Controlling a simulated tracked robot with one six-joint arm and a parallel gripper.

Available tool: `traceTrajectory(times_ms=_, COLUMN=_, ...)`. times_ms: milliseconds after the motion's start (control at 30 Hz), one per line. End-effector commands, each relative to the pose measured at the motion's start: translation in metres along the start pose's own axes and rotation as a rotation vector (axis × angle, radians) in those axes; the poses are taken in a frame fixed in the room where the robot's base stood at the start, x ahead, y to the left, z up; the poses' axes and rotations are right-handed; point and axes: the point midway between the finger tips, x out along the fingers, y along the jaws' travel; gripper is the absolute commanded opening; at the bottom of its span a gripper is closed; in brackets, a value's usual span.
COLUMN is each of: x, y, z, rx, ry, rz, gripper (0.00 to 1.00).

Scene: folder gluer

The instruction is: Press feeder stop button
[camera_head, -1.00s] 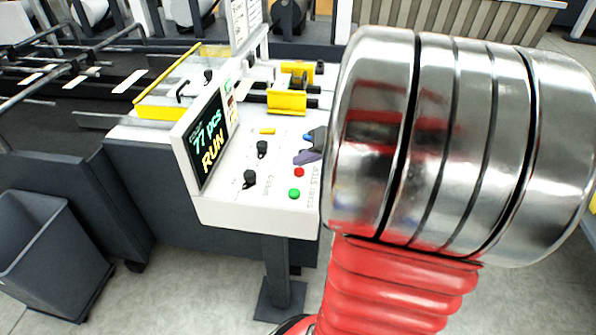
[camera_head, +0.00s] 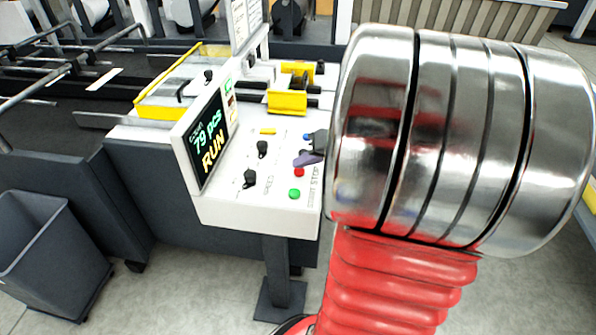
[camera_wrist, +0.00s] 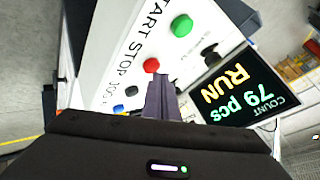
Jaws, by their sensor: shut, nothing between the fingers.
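The red stop button (camera_head: 298,172) is on the white control panel (camera_head: 225,207), just above the green start button (camera_head: 294,193). In the wrist view the red button (camera_wrist: 151,65) is by the printed word STOP, with the green button (camera_wrist: 182,25) beyond it. My gripper (camera_head: 304,159) is shut and empty, its dark fingers close to the red button. In the wrist view the fingertips (camera_wrist: 159,80) appear just short of the red button, which stays visible; whether they touch it I cannot tell. The display (camera_head: 207,144) reads RUN and 79 pcs.
Black knobs (camera_head: 250,178) and a yellow block (camera_head: 287,102) are on the panel. A blue button (camera_wrist: 118,108) shows beside the fingers in the wrist view. A grey bin (camera_head: 50,255) stands at the lower left. My arm covers the right of the head view.

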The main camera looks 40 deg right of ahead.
Motion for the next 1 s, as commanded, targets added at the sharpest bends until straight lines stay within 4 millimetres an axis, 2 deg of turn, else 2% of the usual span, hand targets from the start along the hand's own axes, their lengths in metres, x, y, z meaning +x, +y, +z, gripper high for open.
traceTrajectory(times_ms=1000, x=0.0059, y=0.0048, z=0.0043, rx=0.001, ry=0.001, rz=0.001, gripper=0.0)
